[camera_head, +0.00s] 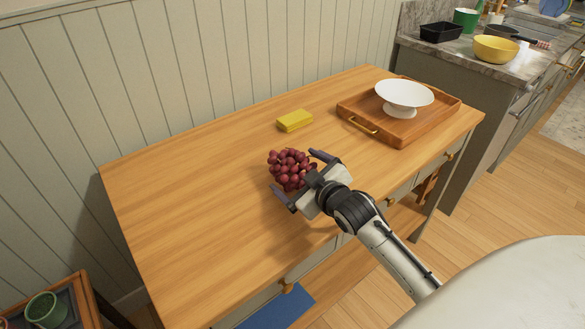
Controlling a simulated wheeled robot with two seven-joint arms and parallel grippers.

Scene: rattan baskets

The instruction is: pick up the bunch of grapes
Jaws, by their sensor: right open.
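A bunch of dark red grapes (288,167) lies on the wooden table (190,210), a little right of its middle. My right gripper (297,172) is open at the bunch, one finger at its right side and the other at its lower left. The grapes sit in and just beyond the gap between the fingers. I cannot tell whether the fingers touch them. The gripper's palm faces the near side of the bunch. My left gripper is not in view.
A yellow block (295,121) lies behind the grapes. A wooden tray (380,130) with brass handles holds a white footed bowl (404,94) at the table's right. A panelled wall (150,80) runs along the back. The table's left part is clear.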

